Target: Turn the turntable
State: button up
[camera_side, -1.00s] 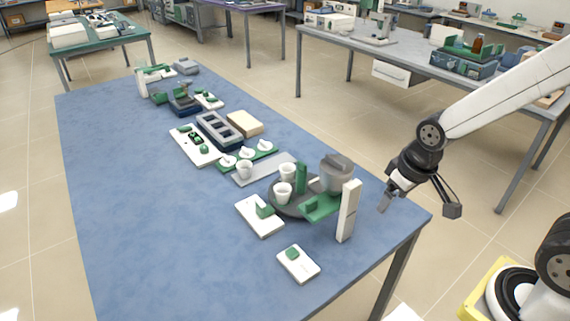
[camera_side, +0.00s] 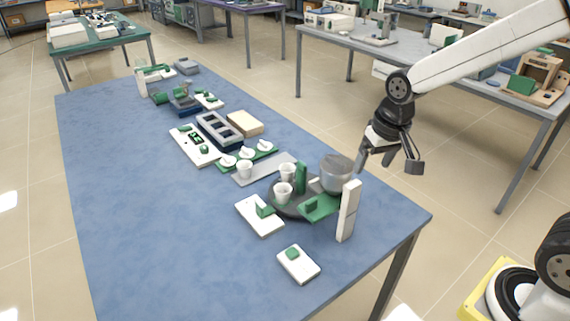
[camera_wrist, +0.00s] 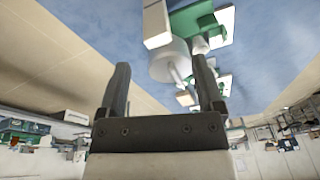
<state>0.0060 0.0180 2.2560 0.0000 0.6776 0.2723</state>
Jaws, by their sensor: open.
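The turntable (camera_side: 298,206) is a dark grey disc near the right end of the blue table. White cups (camera_side: 283,191), a green upright post (camera_side: 301,178) and a grey pot (camera_side: 337,174) stand on or at it; a green plate (camera_side: 320,208) is at its front right. My gripper (camera_side: 388,161) is open and empty, to the right of the pot and apart from it. In the wrist view, my gripper's two fingers (camera_wrist: 161,64) are spread, with the pale pot (camera_wrist: 168,60) beyond them. The turntable disc is mostly hidden there.
A tall white block (camera_side: 348,210) stands at the disc's right front. A white base with a green block (camera_side: 259,215) and a small white pad (camera_side: 298,264) lie in front. A grey plate (camera_side: 264,169) lies behind left. The table's left front is clear.

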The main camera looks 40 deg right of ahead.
jog(key=w+m, duration=0.2)
jog(key=w, duration=0.2)
jog(key=w+m, duration=0.2)
jog(key=w, duration=0.2)
jog(key=w+r+m+g, duration=0.1)
jog(key=w+m, duration=0.1)
jog(key=w, duration=0.2)
jog(key=shift+w+d, duration=0.1)
jog(key=shift+d, duration=0.2)
jog(key=w+d+f+m+g, duration=0.1)
jog(key=w+f+m, duration=0.1)
jog(key=w+m, duration=0.65)
send_over(302, 162)
jog(key=shift+f, duration=3.4)
jog(key=shift+f, duration=0.1)
jog(key=shift+f, duration=3.75)
grip_shut()
